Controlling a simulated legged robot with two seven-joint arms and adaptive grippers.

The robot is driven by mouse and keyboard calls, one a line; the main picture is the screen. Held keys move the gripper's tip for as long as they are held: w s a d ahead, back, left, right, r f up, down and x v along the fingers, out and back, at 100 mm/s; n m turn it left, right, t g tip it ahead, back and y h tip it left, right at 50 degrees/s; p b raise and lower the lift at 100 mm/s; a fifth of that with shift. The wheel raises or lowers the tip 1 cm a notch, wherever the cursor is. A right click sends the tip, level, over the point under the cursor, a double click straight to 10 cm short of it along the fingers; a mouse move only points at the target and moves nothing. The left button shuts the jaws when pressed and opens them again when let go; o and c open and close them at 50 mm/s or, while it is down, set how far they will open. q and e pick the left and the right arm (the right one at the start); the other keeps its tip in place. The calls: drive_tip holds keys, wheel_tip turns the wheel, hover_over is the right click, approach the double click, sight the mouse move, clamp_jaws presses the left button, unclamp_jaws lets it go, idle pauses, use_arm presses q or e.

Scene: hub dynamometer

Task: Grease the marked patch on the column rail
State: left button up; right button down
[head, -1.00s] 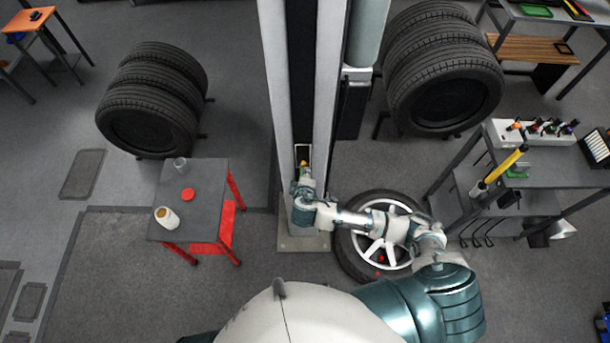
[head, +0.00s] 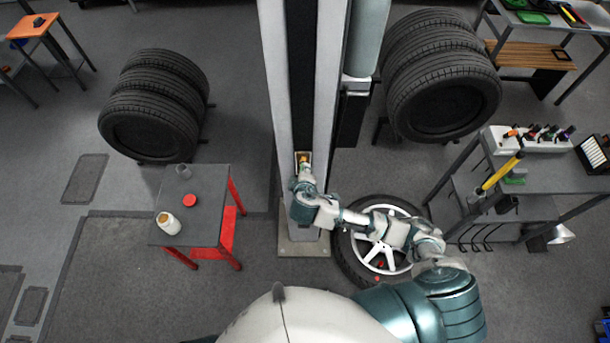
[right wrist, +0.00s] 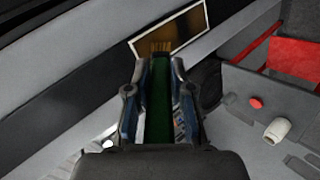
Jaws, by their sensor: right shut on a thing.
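My right gripper (head: 304,176) is at the lower front of the column rail (head: 326,100). In the right wrist view the gripper (right wrist: 159,72) is shut on a brush with a green handle (right wrist: 160,105). Its brown bristles (right wrist: 160,47) point at the marked patch (right wrist: 188,25), overlapping its lower edge in the picture; I cannot tell how firmly they touch. The patch has a pale outline and a brown, amber-looking coat. It also shows in the head view (head: 304,155), partly hidden by the brush and gripper. My left gripper is not in view.
A small grey table (head: 214,187) with red legs stands left of the column. A wheel (head: 348,253) lies under my right arm. A shelf bench (head: 570,178) stands right.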

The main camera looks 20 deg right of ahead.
drive_tip(key=shift+r, duration=1.85)
wheel_tip(320, 180, down, 8)
drive_tip(key=b, duration=0.2)
drive_tip(key=shift+r, duration=0.2)
wheel_tip(320, 180, down, 7)
drive_tip(key=b, duration=0.2)
drive_tip(key=shift+b, duration=0.4)
drive_tip(key=s+a+p, duration=0.1)
drive_tip(key=s+p, duration=0.2)
drive_tip(key=s, duration=0.2)
drive_tip(key=shift+s+a, duration=0.35)
drive_tip(key=shift+s, duration=0.05)
